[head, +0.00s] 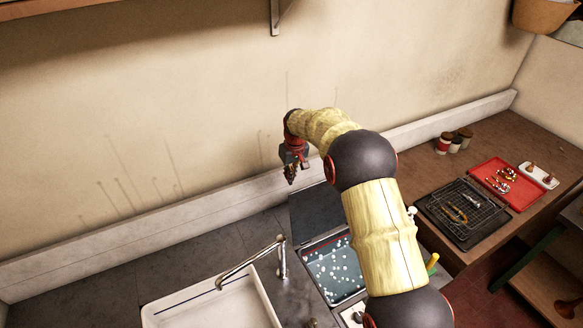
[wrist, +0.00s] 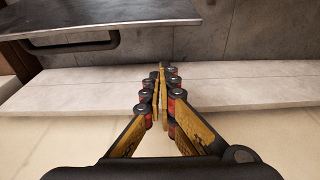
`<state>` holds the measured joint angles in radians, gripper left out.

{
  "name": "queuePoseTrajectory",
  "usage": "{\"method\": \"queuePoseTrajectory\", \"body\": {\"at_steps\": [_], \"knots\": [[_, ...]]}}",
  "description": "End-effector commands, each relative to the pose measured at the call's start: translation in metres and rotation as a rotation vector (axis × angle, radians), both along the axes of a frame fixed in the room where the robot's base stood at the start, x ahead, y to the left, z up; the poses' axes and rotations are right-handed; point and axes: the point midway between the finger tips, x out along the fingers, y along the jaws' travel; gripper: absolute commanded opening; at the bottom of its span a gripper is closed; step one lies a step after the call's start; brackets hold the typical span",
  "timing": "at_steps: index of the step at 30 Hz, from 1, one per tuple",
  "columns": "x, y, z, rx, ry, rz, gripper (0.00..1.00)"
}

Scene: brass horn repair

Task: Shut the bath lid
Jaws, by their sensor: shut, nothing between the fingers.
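The bath (head: 336,270) is a rectangular basin of dark liquid with pale bubbles, set in the counter in the head view. Its lid (head: 316,214) is a dark flat panel at the back of the bath, and the liquid is uncovered. My gripper (head: 290,175) is behind the lid's upper left corner in the head view, near the wall. In the wrist view the lid (wrist: 105,14) fills the upper left, with a dark bar handle (wrist: 75,46) along it. My gripper (wrist: 160,80) is shut and empty there, apart from lid and handle. My arm hides the bath's right side.
A white sink (head: 215,305) with a metal tap (head: 281,258) stands left of the bath. A pale ledge (head: 130,225) runs along the wall. Right of my arm are a black rack (head: 463,212), a red tray (head: 503,183) and several jars (head: 455,142).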

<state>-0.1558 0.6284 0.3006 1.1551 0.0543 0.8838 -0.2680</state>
Motion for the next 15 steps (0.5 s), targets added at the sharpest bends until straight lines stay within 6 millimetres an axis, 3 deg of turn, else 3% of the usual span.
{"method": "queuePoseTrajectory", "body": {"at_steps": [9,15], "knots": [[-0.029,-0.012,0.005,0.000,0.000,0.000,0.00],[-0.036,-0.015,0.004,0.000,0.000,0.000,0.00]]}}
